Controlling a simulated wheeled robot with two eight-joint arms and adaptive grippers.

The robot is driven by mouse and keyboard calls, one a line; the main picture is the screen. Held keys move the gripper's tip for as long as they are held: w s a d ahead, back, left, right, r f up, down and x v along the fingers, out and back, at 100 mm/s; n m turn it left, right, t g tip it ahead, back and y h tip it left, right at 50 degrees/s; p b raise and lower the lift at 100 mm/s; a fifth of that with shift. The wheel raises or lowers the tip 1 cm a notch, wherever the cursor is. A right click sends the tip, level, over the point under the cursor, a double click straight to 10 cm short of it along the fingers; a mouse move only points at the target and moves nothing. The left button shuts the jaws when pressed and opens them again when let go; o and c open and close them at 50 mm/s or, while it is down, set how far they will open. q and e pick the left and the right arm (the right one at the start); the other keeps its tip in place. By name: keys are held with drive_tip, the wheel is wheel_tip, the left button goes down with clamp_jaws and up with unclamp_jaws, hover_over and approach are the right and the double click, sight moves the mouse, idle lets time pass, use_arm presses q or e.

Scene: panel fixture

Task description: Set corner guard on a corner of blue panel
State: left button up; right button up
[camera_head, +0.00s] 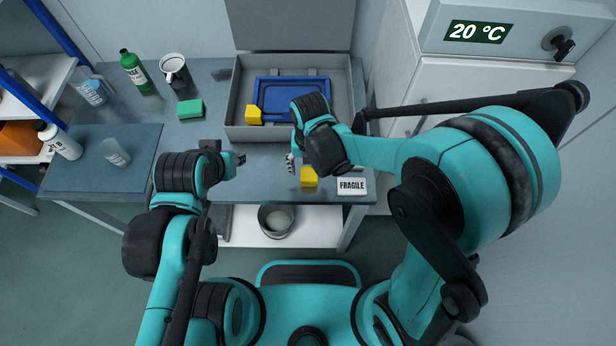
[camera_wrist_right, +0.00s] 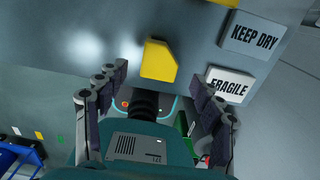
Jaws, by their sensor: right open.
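The blue panel (camera_head: 291,82) lies flat in a grey open box on the bench. One yellow corner guard (camera_head: 253,114) is at the panel's near left corner; whether it is fully seated is too small to tell. Another yellow corner guard (camera_head: 309,177) lies on the bench near its front edge. It also shows in the right wrist view (camera_wrist_right: 158,58), in front of and between the fingertips. My right gripper (camera_head: 291,163) is open and empty, close to this guard, with its fingers apart on either side. My left gripper (camera_head: 240,159) hovers left of it; its jaws are too small to read.
The grey box (camera_head: 237,97) has raised walls and an open lid behind. A pot (camera_head: 276,220) sits on the shelf below.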

sight(309, 176)
wheel_tip(309, 176, down, 4)
drive_tip(key=shift+s+r+b, duration=0.1)
drive_tip(key=shift+r+b, duration=0.15)
drive_tip(key=shift+b, duration=0.3)
drive_tip(key=shift+r, duration=0.1)
drive_tip(key=c, duration=1)
drive_tip(key=shift+r, duration=0.1)
wheel_tip(309, 176, up, 4)
drive_tip(key=shift+r+p, duration=0.15)
drive_tip(key=shift+p, duration=1.05)
drive_tip(key=s+d+r+p, duration=0.1)
drive_tip(key=s+d+r, duration=0.1)
drive_tip(key=s, duration=0.1)
drive_tip(key=s+d+r+p, duration=0.1)
drive_tip(key=s+d+r, duration=0.1)
drive_tip(key=s, duration=0.1)
drive_tip(key=s+d+r+p, duration=0.2)
drive_tip(key=s+d, duration=0.1)
drive_tip(key=shift+s+r, duration=0.2)
drive_tip(key=shift+r, duration=0.05)
